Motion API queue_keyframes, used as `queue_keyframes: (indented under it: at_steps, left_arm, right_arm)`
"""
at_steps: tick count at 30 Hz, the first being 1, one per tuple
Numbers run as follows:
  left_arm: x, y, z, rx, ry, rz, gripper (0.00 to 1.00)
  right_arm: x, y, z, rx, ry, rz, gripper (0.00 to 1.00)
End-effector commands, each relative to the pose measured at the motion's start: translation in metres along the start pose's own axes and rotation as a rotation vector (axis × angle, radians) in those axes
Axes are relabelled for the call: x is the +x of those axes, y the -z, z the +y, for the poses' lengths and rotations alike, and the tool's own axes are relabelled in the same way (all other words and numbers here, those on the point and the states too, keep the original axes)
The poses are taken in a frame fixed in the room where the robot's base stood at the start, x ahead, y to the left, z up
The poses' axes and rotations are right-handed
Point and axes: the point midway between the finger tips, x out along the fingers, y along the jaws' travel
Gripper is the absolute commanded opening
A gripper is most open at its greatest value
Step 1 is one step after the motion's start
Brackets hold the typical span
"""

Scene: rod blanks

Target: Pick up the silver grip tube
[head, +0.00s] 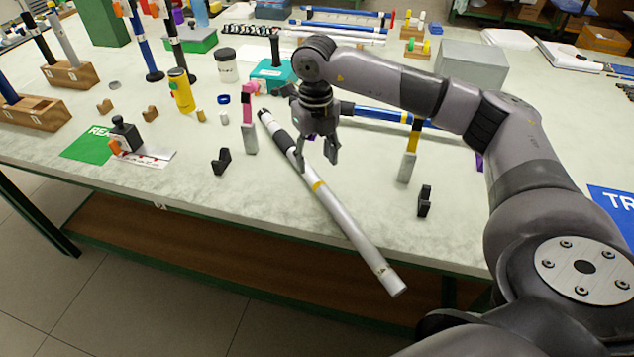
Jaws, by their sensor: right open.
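The silver grip tube (345,218) lies slanted across the front of the table, with a black section and a yellow band on its upper half. Its near end sticks out past the table's front edge in the picture. My right gripper (316,163) is open and points down over the upper half of the tube. One finger overlaps the tube in the picture and the other shows just to its right. I cannot tell whether the fingers touch it. Nothing is held between them. My left gripper is not in view.
A pink-topped post (249,120) stands left of the tube and a yellow-topped post (409,150) right of it. Black V-blocks (221,161) (424,201) sit near the front edge. A blue rod (385,115) lies behind.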

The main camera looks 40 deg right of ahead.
Motion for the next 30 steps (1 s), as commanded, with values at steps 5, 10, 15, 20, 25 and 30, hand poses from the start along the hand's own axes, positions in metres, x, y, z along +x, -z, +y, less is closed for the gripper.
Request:
queue_keyframes:
  at_steps: [5, 10, 15, 20, 25, 30]
  left_arm:
    - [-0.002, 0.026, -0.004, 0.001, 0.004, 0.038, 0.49]
    - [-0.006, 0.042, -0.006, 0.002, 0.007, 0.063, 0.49]
    - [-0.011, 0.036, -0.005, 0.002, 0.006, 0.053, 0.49]
    - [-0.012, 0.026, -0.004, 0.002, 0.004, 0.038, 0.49]
    - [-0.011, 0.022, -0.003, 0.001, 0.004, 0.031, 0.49]
    - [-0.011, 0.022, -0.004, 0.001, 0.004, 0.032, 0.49]
  right_arm:
    - [0.019, 0.000, 0.000, 0.000, 0.001, 0.001, 0.51]
    - [0.030, 0.002, -0.001, 0.001, 0.001, 0.002, 0.51]
    - [0.057, 0.007, -0.001, 0.001, 0.000, 0.002, 0.51]
    - [0.071, 0.006, -0.001, 0.001, -0.001, 0.000, 0.51]
    - [0.073, 0.006, -0.001, 0.001, -0.001, -0.001, 0.51]
    - [0.073, 0.006, -0.001, 0.000, -0.001, -0.001, 0.44]
